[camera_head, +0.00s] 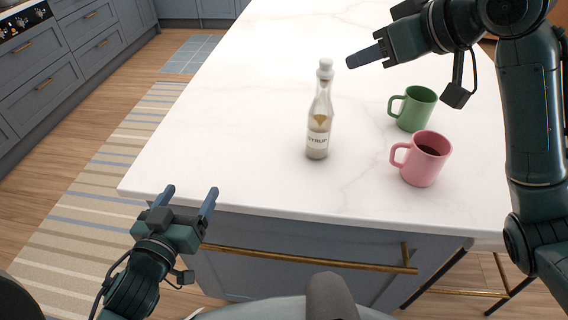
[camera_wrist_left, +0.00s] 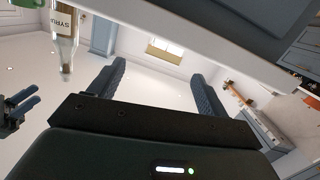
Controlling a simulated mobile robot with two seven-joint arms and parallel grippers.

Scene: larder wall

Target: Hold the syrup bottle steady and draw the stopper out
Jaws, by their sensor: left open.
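The syrup bottle (camera_head: 318,132), clear glass with a white label and pale stopper (camera_head: 325,68), stands upright on the white marble counter. The stopper sits in its neck. In the left wrist view the bottle (camera_wrist_left: 64,25) appears upside down at upper left. My left gripper (camera_head: 190,189) is open and empty, its fingers apart, just off the counter's front edge, left of and nearer than the bottle. My right gripper (camera_head: 349,63) is right of the stopper, pointing left, apart from it. In the left wrist view its two fingers (camera_wrist_left: 36,95) show with a gap and nothing between them.
A green mug (camera_head: 414,108) and a pink mug (camera_head: 424,160) with dark contents stand right of the bottle, below my right arm. The counter (camera_head: 240,120) left of the bottle is clear. A brass rail (camera_head: 300,257) runs along the cabinet front.

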